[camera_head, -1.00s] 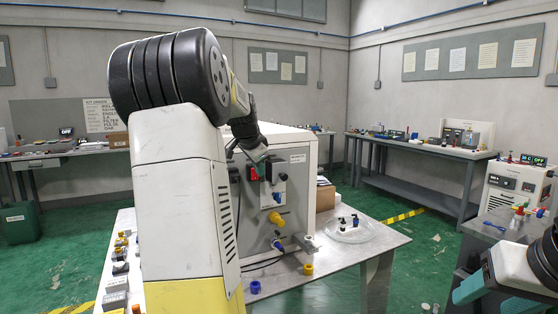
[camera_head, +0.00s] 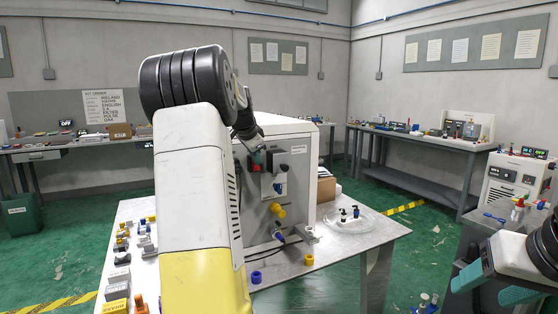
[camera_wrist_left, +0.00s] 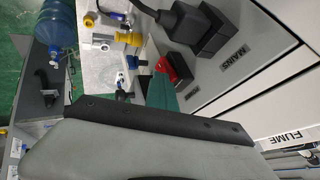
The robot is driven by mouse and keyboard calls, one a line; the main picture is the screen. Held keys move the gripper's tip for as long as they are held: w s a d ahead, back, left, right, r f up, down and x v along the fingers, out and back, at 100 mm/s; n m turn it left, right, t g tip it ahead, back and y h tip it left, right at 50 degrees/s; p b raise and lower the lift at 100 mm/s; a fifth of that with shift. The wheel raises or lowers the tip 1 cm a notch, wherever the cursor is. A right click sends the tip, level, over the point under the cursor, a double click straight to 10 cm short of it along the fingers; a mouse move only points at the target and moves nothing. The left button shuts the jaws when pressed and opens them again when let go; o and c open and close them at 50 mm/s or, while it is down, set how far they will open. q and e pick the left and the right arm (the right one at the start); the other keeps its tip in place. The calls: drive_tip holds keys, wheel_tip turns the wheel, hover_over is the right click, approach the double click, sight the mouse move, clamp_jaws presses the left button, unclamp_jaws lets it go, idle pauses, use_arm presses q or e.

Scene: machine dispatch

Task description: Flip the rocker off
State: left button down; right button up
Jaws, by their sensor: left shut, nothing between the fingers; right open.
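The red rocker (camera_head: 256,167) is on the grey front panel of the white cabinet (camera_head: 298,203). It also shows in the left wrist view (camera_wrist_left: 180,66), beside a black plug block (camera_wrist_left: 213,35) labelled MAINS. My left gripper (camera_head: 257,157) is shut and empty, its teal tip at the rocker and partly covering it. In the left wrist view the teal tip (camera_wrist_left: 187,98) lies right beside the red rocker; I cannot tell whether they touch, nor which way the rocker is tilted. My right gripper (camera_head: 482,287) is open and empty at the lower right, away from the cabinet.
Loose blue (camera_head: 256,277) and yellow (camera_head: 309,260) caps stand on the table in front. A clear dish (camera_head: 349,220) is to the right. Several small blocks line the left side.

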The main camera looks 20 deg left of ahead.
use_arm(q)
drive_tip(key=shift+a, duration=0.1)
drive_tip(key=shift+w+r, duration=0.1)
drive_tip(key=shift+r, duration=0.75)
